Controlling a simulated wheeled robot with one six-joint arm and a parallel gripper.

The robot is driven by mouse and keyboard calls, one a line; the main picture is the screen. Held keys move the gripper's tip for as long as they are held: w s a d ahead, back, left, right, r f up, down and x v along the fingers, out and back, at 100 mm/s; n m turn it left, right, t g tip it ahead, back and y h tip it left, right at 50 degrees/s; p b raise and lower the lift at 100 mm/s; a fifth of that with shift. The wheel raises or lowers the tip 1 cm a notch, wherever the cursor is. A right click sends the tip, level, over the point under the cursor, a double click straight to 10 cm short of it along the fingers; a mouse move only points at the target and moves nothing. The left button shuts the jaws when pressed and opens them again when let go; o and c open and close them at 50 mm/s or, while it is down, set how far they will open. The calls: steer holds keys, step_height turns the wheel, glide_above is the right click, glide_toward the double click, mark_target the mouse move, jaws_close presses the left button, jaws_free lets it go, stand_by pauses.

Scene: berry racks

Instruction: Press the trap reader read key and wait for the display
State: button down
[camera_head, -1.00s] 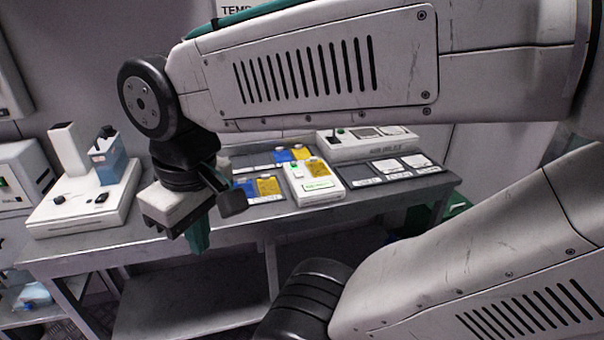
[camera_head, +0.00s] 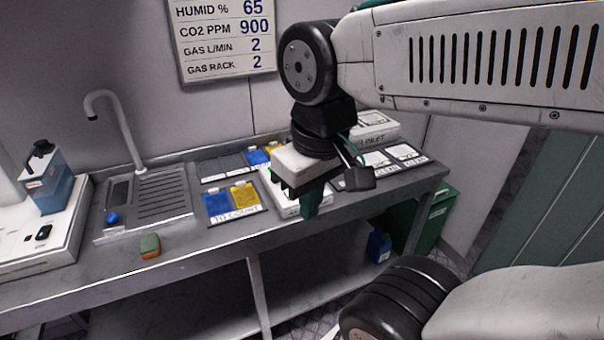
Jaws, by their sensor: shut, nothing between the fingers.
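The trap reader seems to be the small white device (camera_head: 284,199) on the bench, among the card trays. My gripper (camera_head: 311,206) hangs in front of it and hides most of it, so its key and display do not show. The gripper points down and is shut and empty, with teal fingertips. Whether the fingertips touch the device cannot be told from this view.
A tray marked "TO COUNT" (camera_head: 236,216) holds a blue and a yellow card left of the device. Further left are a sink with a tap (camera_head: 119,130) and a sponge (camera_head: 150,246). A larger white device (camera_head: 375,124) stands behind. A wall board (camera_head: 222,38) shows readings.

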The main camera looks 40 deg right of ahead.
steer(key=w+d+f+m+t+h, duration=0.2)
steer(key=w+d+m, duration=0.2)
steer(key=w+d, duration=0.5)
steer(key=w+d+f+m+t+h, duration=0.15)
steer(key=w+d+m, duration=0.3)
steer(key=w, duration=0.95)
steer(key=w+d+f+m+t+y, duration=0.2)
steer(key=w+d+f+t, duration=0.2)
steer(key=w+f, duration=0.4)
steer(key=w+d, duration=0.1)
steer(key=w, duration=0.2)
steer(key=shift+s+m, duration=0.1)
steer(key=shift+m, duration=0.15)
steer(key=shift+f, duration=4.35)
steer(key=shift+f, duration=0.4)
